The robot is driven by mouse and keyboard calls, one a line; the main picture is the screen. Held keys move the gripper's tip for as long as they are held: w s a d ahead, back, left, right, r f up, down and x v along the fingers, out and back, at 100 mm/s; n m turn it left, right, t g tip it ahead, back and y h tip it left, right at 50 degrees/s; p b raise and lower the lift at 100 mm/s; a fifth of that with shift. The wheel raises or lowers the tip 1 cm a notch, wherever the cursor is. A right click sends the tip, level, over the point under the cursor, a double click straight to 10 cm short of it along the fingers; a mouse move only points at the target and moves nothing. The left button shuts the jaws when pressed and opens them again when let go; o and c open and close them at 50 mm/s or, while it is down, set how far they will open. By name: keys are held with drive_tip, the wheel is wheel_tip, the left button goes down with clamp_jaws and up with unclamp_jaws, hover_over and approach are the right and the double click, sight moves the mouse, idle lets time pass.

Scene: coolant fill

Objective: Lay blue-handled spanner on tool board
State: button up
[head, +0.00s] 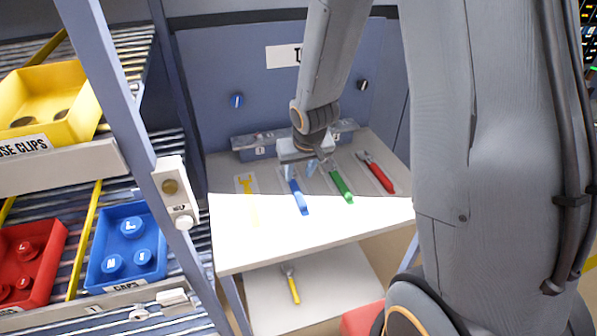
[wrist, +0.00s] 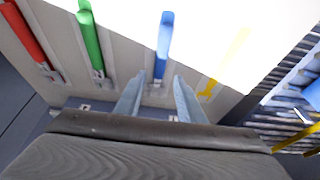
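The blue-handled spanner (head: 298,197) lies on the tool board (head: 317,187), between the yellow spanner outline and the green spanner. Its blue handle (wrist: 165,35) also shows in the wrist view, with its metal head toward my gripper. My gripper (head: 303,168) is over the head end of this spanner. In the wrist view my gripper (wrist: 159,76) is open, its two fingers well apart on either side of the spanner's head end. Nothing is held between them. I cannot tell the exact height of the fingertips above the board.
A green spanner (head: 340,184) and a red spanner (head: 377,173) lie to the right. A yellow outline (head: 246,184) is empty on the left. A yellow-handled spanner (head: 293,286) lies on the lower shelf. A rack with blue (head: 127,245), red and yellow bins stands left.

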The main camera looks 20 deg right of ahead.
drive_tip(key=s+r+g+p, duration=0.1)
drive_tip(key=s+r+p, duration=0.1)
drive_tip(key=s+r, duration=0.9)
drive_tip(key=s, duration=0.4)
drive_tip(key=shift+s+r+g, duration=0.15)
drive_tip(key=shift+r+g, duration=0.05)
drive_tip(key=shift+g, duration=0.2)
drive_tip(key=shift+f, duration=0.1)
drive_tip(key=shift+g, duration=0.6)
drive_tip(key=f+b, duration=0.3)
drive_tip(key=f, duration=0.1)
drive_tip(key=f+b, duration=0.4)
drive_tip(key=w+f+b, duration=0.1)
drive_tip(key=f+b, duration=0.3)
drive_tip(key=shift+f, duration=0.3)
